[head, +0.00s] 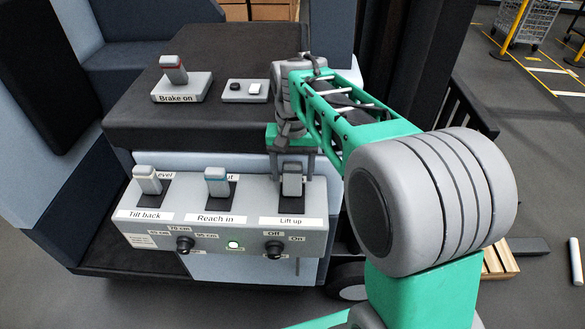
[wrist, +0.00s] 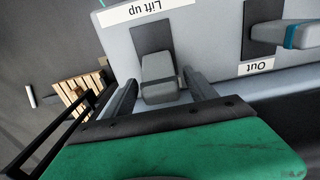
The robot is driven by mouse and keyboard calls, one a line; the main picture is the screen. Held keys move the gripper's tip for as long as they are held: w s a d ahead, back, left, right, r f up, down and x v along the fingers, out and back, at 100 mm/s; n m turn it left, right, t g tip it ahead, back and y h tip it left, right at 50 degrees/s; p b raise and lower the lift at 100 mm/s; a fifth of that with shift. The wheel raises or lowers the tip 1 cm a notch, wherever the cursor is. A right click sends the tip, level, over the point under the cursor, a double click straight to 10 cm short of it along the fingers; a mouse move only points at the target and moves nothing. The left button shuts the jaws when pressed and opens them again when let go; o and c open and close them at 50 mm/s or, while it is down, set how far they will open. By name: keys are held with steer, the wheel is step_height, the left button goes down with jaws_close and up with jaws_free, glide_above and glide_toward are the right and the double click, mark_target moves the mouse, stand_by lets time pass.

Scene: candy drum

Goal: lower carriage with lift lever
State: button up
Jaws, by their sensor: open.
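The lift lever (head: 292,182) is a grey block handle in a dark slot at the right end of the grey control panel (head: 145,238), above a "Lift up" label. It also shows in the wrist view (wrist: 159,84). My gripper (head: 293,170) is open, with one finger on each side of the lever handle; in the wrist view its fingertips (wrist: 159,77) straddle the handle with small gaps. Whether either finger touches it I cannot tell. The label at the far end of the lift slot is hidden by my gripper. I cannot make out the carriage.
The reach lever (head: 216,182) and tilt lever (head: 147,180) stand to the left on the same panel. A brake lever (head: 173,72) marked "Brake on" stands on the black top. A wooden pallet (head: 497,262) lies at right.

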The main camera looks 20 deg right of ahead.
jaws_close()
stand_by(0.6)
stand_by(0.3)
